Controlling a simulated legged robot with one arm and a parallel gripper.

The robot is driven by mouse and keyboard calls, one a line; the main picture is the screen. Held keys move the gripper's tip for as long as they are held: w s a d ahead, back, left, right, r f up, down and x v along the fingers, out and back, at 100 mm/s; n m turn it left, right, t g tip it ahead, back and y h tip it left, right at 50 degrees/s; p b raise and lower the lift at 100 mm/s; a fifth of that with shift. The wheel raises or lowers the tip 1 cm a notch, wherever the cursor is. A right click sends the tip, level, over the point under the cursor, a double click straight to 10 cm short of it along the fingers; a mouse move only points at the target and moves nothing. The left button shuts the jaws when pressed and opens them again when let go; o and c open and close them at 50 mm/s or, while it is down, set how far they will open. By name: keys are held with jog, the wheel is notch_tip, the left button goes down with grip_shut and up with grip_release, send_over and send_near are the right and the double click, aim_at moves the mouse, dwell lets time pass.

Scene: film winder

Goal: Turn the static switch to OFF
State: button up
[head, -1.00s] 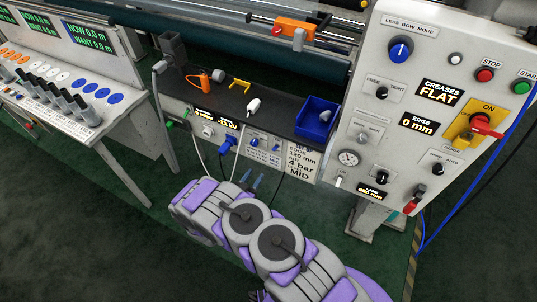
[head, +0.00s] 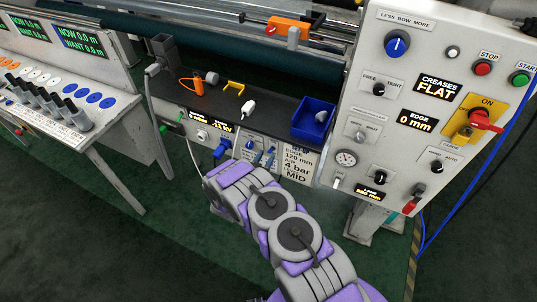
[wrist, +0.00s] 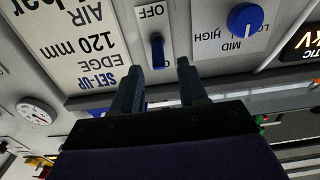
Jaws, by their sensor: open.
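The static switch (wrist: 157,47) is a small dark blue lever on a white plate, in the upper middle of the wrist view, which shows the panel upside down. OFF is printed at the picture-top end of its plate. The label at the other end is mostly hidden by my gripper. My gripper (wrist: 159,66) is open, one finger on each side of the lever's line, with the lever between or just beyond the tips. I cannot tell whether they touch. In the head view my gripper (head: 263,158) is at the low panel, partly covering the switch.
A blue LOW/MID/HIGH knob (wrist: 244,18) sits close beside the switch. A set-up label (wrist: 75,42) and a gauge (wrist: 36,111) are on the other side. The shelf above holds a blue bin (head: 313,120). A tall control panel (head: 400,140) stands at right.

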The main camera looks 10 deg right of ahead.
aim_at(269, 152)
jog(key=shift+x, duration=1.8)
jog(key=shift+c, duration=0.3)
grip_shut()
